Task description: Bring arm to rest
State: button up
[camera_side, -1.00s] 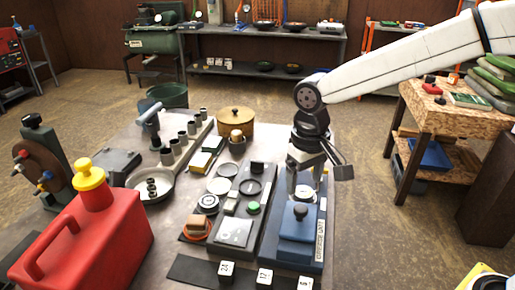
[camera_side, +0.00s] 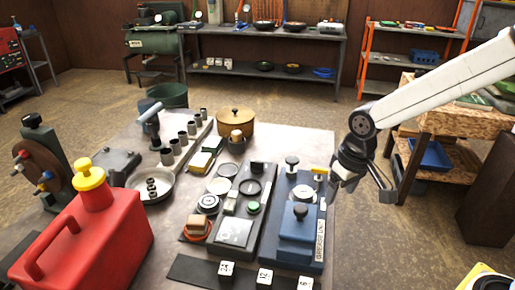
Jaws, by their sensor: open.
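My gripper (camera_side: 340,186) hangs at the end of my white arm, just past the right edge of the grey work table (camera_side: 322,146). It is open, and I see nothing between its fingers. It is to the right of a blue device (camera_side: 300,228) with dark knobs on top and a label along its side. The gripper appears apart from this device, though its fingertips are small and dark in this view.
A red fuel can (camera_side: 85,235) with a yellow cap stands at the front left. A dark device with a green button (camera_side: 253,207), a round wooden lidded pot (camera_side: 236,121) and a row of sockets (camera_side: 183,138) crowd the table. A wooden bench (camera_side: 455,122) stands at the right.

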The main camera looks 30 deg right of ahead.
jog(key=s+d+f+t, duration=0.1)
jog(key=s+d+f, duration=0.3)
jog(key=s+d, duration=0.2)
